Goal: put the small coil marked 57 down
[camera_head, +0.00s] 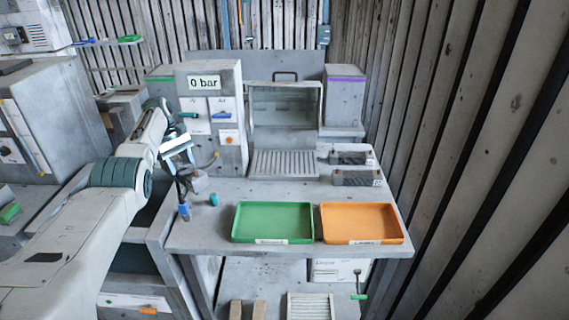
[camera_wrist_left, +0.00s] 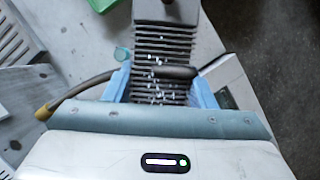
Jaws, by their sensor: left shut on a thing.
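My left gripper (camera_head: 184,188) reaches in over the left end of the workbench, its blue fingertips pointing down. In the left wrist view the left gripper (camera_wrist_left: 163,88) is shut on a grey ribbed piece (camera_wrist_left: 165,45), which I take for the small coil; no number 57 is readable on it. The piece is flecked with white, and a dark bent pipe with a yellow end (camera_wrist_left: 42,112) sticks out to one side. In the head view the held piece (camera_head: 198,183) is small and partly hidden by the gripper. Whether it touches the bench I cannot tell. My right gripper is not in view.
A green tray (camera_head: 234,234) and an orange tray (camera_head: 399,237) lie empty on the bench (camera_head: 205,237). A teal cylinder (camera_head: 213,199) stands near the gripper. Two dark labelled blocks (camera_head: 357,178) lie at right. A gauge cabinet (camera_head: 228,80) and slatted booth (camera_head: 285,163) stand behind.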

